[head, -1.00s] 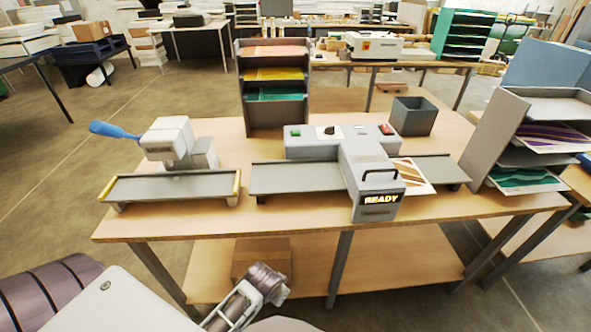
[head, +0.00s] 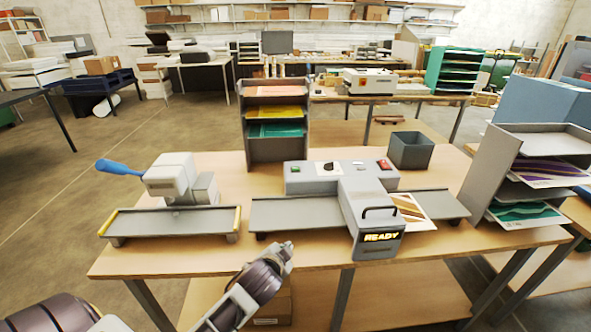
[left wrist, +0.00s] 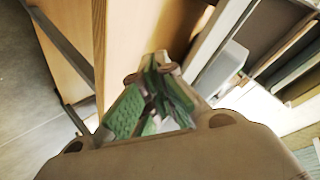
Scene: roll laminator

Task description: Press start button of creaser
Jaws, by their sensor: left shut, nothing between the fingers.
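The creaser (head: 325,178) is a grey machine in the middle of the wooden table. A green button (head: 295,170) is on the left of its top panel, a dial (head: 328,168) is beside it, and a red button (head: 385,164) is at the right end. Its front block shows a lit READY display (head: 381,237). My left gripper (head: 287,248) is in front of the table's front edge, below and nearer than the creaser, touching nothing visible. In the left wrist view my left gripper (left wrist: 155,62) is shut and empty, with green finger pads. My right gripper is not visible.
A hand-lever device (head: 175,180) with a blue handle stands on the left of the table (head: 150,262). A sorter rack (head: 275,150) stands behind the creaser, and a dark bin (head: 411,150) at the back right. Grey paper trays (head: 490,185) stand at the right.

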